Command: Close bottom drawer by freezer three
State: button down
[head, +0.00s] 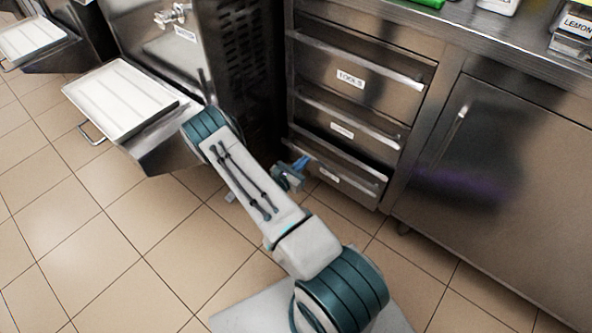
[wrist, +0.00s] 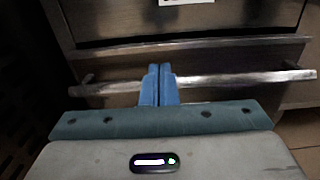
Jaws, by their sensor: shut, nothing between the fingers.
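The bottom drawer (head: 350,172) is the lowest of the steel drawers under the counter, beside the batch freezer (head: 150,40). Its front stands slightly out, with a dark gap above it in the wrist view. Its bar handle (wrist: 225,82) runs across the wrist view. My gripper (head: 301,162) is shut and empty at the left part of this drawer. In the wrist view its blue fingertips (wrist: 159,72) overlap the handle bar; I cannot tell whether they touch it. My forearm hides part of the floor and the freezer's lower side.
The upper drawer labelled TOOLS (head: 360,75) and the middle drawer (head: 345,122) are above. A steel cabinet door (head: 500,170) is on the right. A white tray (head: 122,97) juts out from the freezer on the left. Tiled floor (head: 120,240) is clear at front left.

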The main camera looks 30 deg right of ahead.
aim_at(321, 144)
jog(key=b+x, duration=0.1)
jog(key=x, duration=0.6)
jog(key=shift+w+d+b, duration=0.1)
jog(key=shift+d+b, duration=0.25)
jog(key=shift+b, duration=0.05)
